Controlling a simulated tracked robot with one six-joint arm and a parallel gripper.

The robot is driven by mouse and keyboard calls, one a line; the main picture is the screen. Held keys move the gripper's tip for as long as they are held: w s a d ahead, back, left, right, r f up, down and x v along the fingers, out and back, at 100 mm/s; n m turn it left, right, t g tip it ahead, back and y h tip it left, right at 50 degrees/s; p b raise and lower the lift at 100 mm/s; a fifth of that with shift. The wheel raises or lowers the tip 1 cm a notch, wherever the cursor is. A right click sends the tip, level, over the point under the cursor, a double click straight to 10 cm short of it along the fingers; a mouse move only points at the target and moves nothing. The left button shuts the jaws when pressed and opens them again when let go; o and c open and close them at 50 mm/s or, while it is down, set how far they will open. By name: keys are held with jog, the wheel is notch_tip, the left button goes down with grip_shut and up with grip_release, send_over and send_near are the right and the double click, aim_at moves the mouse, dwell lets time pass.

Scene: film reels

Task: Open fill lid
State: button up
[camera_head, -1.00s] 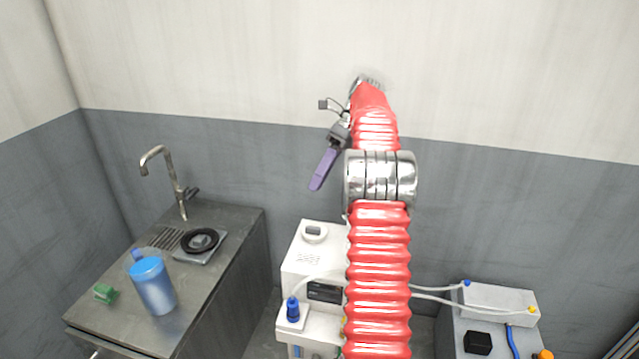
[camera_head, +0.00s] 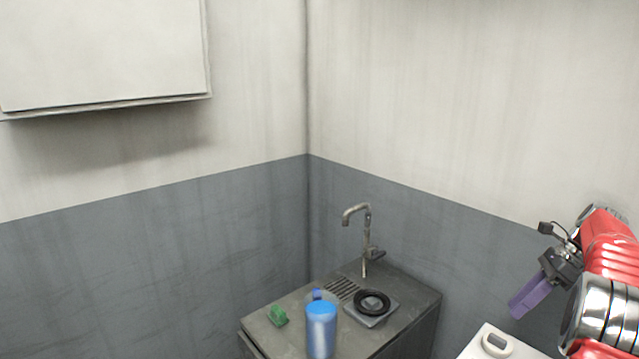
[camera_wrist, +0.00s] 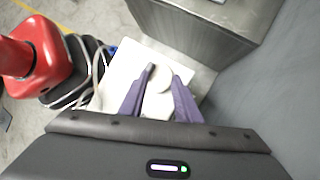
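The white machine (camera_head: 474,352) shows only its top corner at the bottom right of the head view, with a white round-ended lid or handle (camera_head: 496,344) on it. In the wrist view the white machine (camera_wrist: 118,72) lies below my gripper, and a round white lid (camera_wrist: 158,100) shows between the fingers. My gripper (camera_wrist: 163,72) has its two purple fingers apart with nothing held. In the head view my gripper (camera_head: 518,309) is at the right, above the machine. How far the fingertips are from the lid cannot be told.
A grey counter (camera_head: 400,335) holds a tap (camera_head: 366,240), a black ring on a plate (camera_head: 372,302), a blue container (camera_head: 321,330) and a green block (camera_head: 278,316). A wall cabinet (camera_head: 100,50) hangs upper left. White tubes (camera_wrist: 98,66) run beside the machine in the wrist view.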

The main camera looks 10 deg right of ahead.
jog(key=shift+s+a+f+n+h, duration=0.25)
jog(key=shift+f+n, duration=0.15)
jog(key=shift+n, duration=0.15)
jog(key=shift+s+a+f+n+h, duration=0.2)
jog(key=shift+f+n, duration=0.15)
jog(key=shift+n, duration=0.2)
jog(key=a+n, duration=0.2)
jog(key=a+n+h, duration=0.1)
jog(key=shift+s+a+f, duration=0.15)
jog(key=shift+s+a, duration=0.05)
jog(key=shift+s, duration=0.15)
jog(key=s+a+r+n+t+h, duration=0.1)
jog(key=s+a+n, duration=0.5)
jog(key=a, duration=0.6)
jog(key=s+a+r+n+t+h, duration=0.2)
jog(key=s+a+n, duration=0.5)
jog(key=a, duration=0.5)
jog(key=s+a+r+n+t+h, duration=0.1)
jog(key=s+a+r+n, duration=0.3)
jog(key=s+a+n, duration=0.3)
jog(key=a, duration=0.5)
jog(key=shift+a, duration=0.2)
